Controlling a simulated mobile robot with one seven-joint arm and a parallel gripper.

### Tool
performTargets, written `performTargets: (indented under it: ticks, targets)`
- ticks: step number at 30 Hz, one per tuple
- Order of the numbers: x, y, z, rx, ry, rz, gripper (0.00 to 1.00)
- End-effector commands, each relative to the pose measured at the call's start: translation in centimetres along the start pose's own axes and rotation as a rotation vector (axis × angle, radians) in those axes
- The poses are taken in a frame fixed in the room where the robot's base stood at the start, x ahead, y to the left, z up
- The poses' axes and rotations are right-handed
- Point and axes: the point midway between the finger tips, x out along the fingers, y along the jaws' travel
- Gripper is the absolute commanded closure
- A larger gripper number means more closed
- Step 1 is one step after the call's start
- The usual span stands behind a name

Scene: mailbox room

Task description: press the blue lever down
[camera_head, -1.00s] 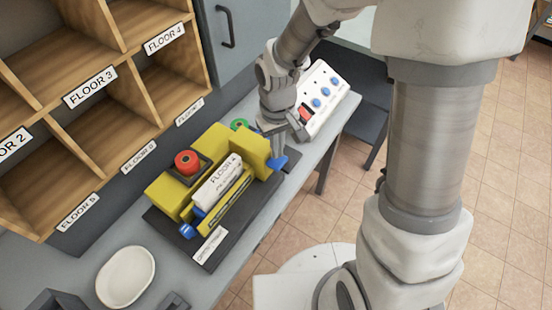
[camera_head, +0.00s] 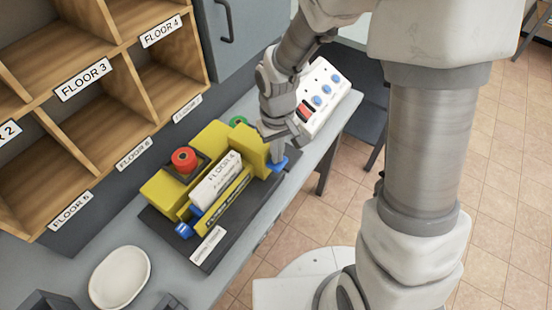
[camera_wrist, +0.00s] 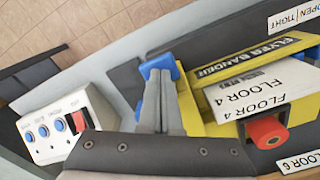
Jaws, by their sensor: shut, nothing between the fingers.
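The blue lever (camera_head: 278,165) sticks out at the right end of the yellow flyer bander (camera_head: 213,138), by the table's front edge. My gripper (camera_head: 277,157) is shut and empty, with its fingertips at the lever from above. In the wrist view the blue lever (camera_wrist: 158,66) shows just beyond the tips of my shut fingers (camera_wrist: 160,80). The tips look to be touching it or very close; the contact itself is hidden. The bander holds a white bundle labelled FLOOR 4 (camera_head: 217,180) and has a red button (camera_head: 184,160) on top.
A white panel with blue buttons and a red switch (camera_head: 322,96) stands right of the bander. A green button (camera_head: 238,121) is partly behind my arm. A white oval dish (camera_head: 120,277) lies front left. Wooden floor-labelled cubbies (camera_head: 100,97) stand behind. Open floor lies right.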

Motion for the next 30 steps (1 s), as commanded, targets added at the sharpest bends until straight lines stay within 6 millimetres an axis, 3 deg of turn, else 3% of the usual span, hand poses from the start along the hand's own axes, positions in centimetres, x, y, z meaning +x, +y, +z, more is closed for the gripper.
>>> performTargets:
  ticks: [12, 19, 30]
  targets:
    - [2.4, 0.0, 0.1, 0.000, -0.002, 0.000, 1.00]
    - [1.1, 0.0, 0.0, 0.000, -0.001, 0.000, 1.00]
    - [-2.7, 0.0, 0.1, 0.001, -0.003, -0.001, 1.00]
